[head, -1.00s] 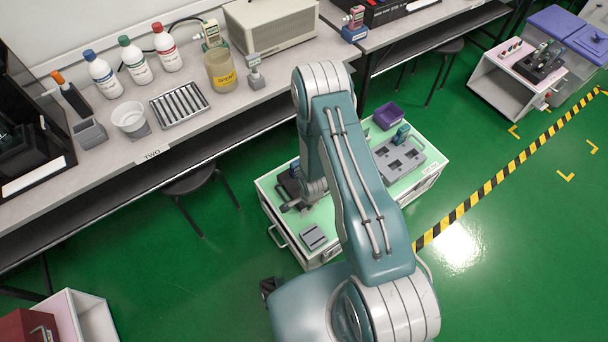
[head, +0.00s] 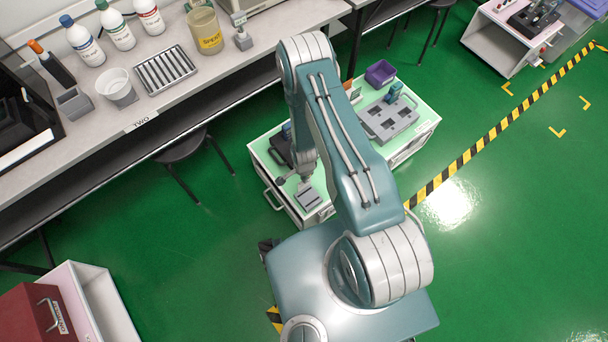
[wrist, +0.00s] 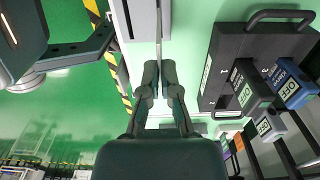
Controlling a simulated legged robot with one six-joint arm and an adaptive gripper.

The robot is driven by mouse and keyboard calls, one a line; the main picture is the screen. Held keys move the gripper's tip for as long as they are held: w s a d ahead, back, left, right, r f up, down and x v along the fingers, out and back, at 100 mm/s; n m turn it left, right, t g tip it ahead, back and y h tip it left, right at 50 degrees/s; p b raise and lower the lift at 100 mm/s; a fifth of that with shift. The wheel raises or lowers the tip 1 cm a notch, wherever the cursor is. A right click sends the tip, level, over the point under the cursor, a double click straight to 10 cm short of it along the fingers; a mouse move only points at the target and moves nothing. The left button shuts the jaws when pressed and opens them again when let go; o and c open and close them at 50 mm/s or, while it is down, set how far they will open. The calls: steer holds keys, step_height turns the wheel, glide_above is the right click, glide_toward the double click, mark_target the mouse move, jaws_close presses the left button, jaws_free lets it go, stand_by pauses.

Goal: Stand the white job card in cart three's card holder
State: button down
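My gripper (wrist: 160,82) is over the near left part of the pale green cart top (head: 347,139). Its fingers are nearly together on a thin pale strip (wrist: 158,30), which looks like the white job card seen edge-on. The grey slotted block (head: 309,198), which looks like the card holder, sits at the cart's near corner just below my gripper in the head view. Its pale grey body (wrist: 138,22) shows at the top of the wrist view, in line with the strip. I cannot tell whether the card's lower edge is inside the slot.
A black box (wrist: 232,65) with a handle and OFF-marked plugs stands close right in the wrist view. A grey tray with wells (head: 372,130) and a purple bin (head: 380,72) share the cart. Bench two (head: 205,95) is behind left, with a stool (head: 180,146) beneath.

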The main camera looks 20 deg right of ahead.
mark_target(304, 185)
steer(key=shift+f, duration=1.8)
steer(key=shift+f, duration=1.6)
steer(key=c, duration=0.7)
jaws_free()
step_height(304, 185, up, 12)
steer(key=shift+f, duration=0.1)
stand_by(0.4)
